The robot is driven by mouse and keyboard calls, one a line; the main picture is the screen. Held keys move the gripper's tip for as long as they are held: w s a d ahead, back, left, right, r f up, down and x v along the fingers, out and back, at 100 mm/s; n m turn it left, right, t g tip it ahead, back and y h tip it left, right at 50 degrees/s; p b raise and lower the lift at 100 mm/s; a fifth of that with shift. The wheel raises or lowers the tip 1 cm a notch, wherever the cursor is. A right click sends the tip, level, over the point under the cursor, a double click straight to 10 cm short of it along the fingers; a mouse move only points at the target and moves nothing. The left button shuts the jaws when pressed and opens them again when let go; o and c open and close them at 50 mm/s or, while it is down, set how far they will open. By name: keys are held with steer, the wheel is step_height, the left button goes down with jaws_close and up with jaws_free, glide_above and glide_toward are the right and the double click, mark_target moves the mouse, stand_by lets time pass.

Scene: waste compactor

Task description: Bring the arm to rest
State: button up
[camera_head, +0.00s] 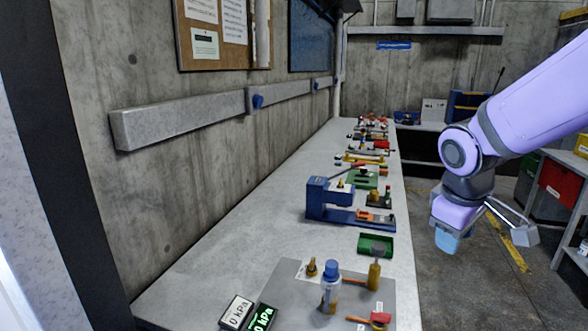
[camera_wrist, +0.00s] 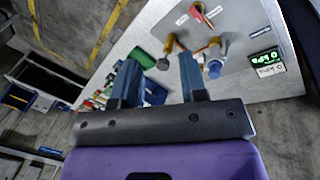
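My arm reaches in from the right edge of the head view, bent at its wrist, with my gripper (camera_head: 447,241) hanging in the air. It appears to the right of the workbench, over the floor in the picture. In the wrist view my gripper (camera_wrist: 160,62) shows two blue fingers standing apart. Nothing is held between them. The grey workbench (camera_head: 235,222) runs along the wall to the left of my gripper.
A grey plate with a blue-capped bottle (camera_head: 330,290) and brass fittings lies at the bench's near end, beside a green display (camera_head: 262,318). A blue press (camera_head: 325,200) and a green tray (camera_head: 376,246) stand farther back. A shelf with a red bin (camera_head: 560,185) is at right.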

steer(key=s+d+r+m+t+y, duration=0.1)
steer(key=s+r+m, duration=0.2)
steer(key=s, duration=0.4)
steer(key=s+d+r+m+t+y, duration=0.1)
steer(key=s+r+m, duration=0.2)
steer(key=s+r, duration=0.3)
steer(key=shift+s+m+t, duration=0.3)
steer(key=shift+s+t, duration=0.1)
steer(key=shift+s, duration=0.4)
